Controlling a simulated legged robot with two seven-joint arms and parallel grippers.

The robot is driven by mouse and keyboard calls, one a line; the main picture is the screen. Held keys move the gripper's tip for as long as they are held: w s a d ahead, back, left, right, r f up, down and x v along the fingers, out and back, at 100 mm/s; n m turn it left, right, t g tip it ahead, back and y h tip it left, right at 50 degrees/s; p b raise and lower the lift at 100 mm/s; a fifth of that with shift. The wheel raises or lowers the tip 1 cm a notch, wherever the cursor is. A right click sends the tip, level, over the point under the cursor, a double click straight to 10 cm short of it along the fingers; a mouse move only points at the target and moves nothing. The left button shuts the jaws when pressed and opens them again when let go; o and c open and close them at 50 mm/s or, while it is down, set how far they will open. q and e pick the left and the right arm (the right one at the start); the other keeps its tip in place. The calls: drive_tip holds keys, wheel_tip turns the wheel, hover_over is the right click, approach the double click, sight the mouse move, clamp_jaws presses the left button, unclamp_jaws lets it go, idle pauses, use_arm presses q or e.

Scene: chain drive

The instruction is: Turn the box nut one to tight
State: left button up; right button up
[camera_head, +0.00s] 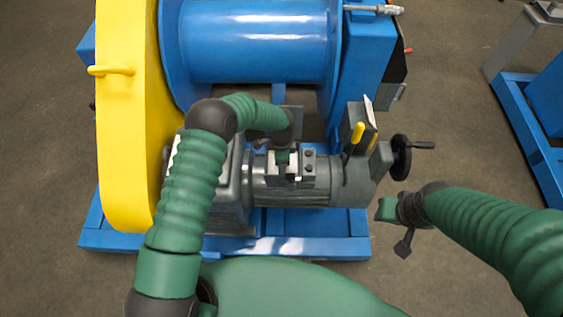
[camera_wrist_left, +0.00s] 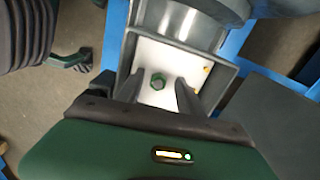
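The box nut (camera_wrist_left: 158,81) is a green hexagonal nut on the white floor of an open grey box (camera_wrist_left: 222,62) in the left wrist view. My left gripper (camera_wrist_left: 160,92) is open, with its two dark fingers apart. The fingers reach into the box on either side of the nut, and no contact is visible. In the head view my left gripper (camera_head: 283,158) points down over the box on top of the grey motor (camera_head: 325,185), and the nut cannot be made out there. My right gripper (camera_head: 398,215) hangs right of the motor, away from the box; its finger opening is unclear.
A yellow guard (camera_head: 127,120) and a blue drum (camera_head: 255,40) stand behind and left of the motor on a blue frame (camera_head: 310,248). A yellow-tipped lever (camera_head: 356,135) and a black handwheel (camera_head: 401,158) stand close right of the box. Open floor lies further right.

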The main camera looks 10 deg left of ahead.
use_arm(q)
drive_tip(key=shift+r, duration=0.1)
wheel_tip(320, 180, up, 16)
drive_tip(key=p, duration=0.2)
drive_tip(key=shift+r+p, duration=0.25)
drive_tip(key=shift+p, duration=0.15)
